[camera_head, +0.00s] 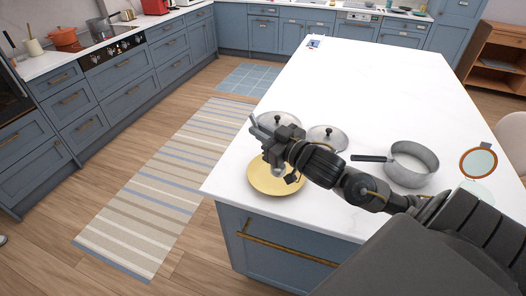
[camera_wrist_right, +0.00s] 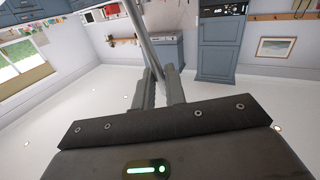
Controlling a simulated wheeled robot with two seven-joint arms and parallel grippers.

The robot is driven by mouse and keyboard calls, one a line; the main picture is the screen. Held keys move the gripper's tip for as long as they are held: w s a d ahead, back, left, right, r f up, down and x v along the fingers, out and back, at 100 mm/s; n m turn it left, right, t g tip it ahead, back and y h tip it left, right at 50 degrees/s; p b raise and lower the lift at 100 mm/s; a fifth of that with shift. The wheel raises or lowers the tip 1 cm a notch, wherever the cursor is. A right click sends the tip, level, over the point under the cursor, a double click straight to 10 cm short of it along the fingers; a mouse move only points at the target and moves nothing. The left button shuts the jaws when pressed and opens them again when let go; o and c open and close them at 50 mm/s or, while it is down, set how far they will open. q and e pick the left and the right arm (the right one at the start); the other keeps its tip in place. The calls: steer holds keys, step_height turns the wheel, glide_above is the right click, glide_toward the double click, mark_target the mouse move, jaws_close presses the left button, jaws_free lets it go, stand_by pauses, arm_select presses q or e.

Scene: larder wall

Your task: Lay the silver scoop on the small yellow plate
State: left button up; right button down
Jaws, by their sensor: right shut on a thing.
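The small yellow plate (camera_head: 264,185) lies on the white island near its front left corner. My right gripper (camera_head: 264,130) is above the plate's far side in the head view and partly covers it. In the right wrist view my right gripper (camera_wrist_right: 160,82) is shut on a thin silver shaft, which looks like the handle of the silver scoop (camera_wrist_right: 142,36). The shaft runs up out of the picture, and the scoop's bowl cannot be made out. My left gripper is not in view.
Two metal lids with black knobs (camera_head: 327,136) lie behind the plate. A silver saucepan (camera_head: 412,166) with a black handle stands to the right. A round orange-rimmed item (camera_head: 478,163) is near the right edge.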

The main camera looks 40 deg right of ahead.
steer(key=w+d+f+p, duration=0.1)
steer(key=w+d+f, duration=0.3)
steer(key=w+f, duration=0.1)
steer(key=shift+f, duration=0.6)
step_height(320, 180, down, 4)
steer(key=shift+w+d+r, duration=0.1)
steer(key=shift+w+r, duration=0.05)
steer(key=shift+r, duration=0.1)
steer(key=shift+f, duration=0.15)
steer(key=c, duration=1.5)
jaws_free()
steer(key=shift+o, duration=0.2)
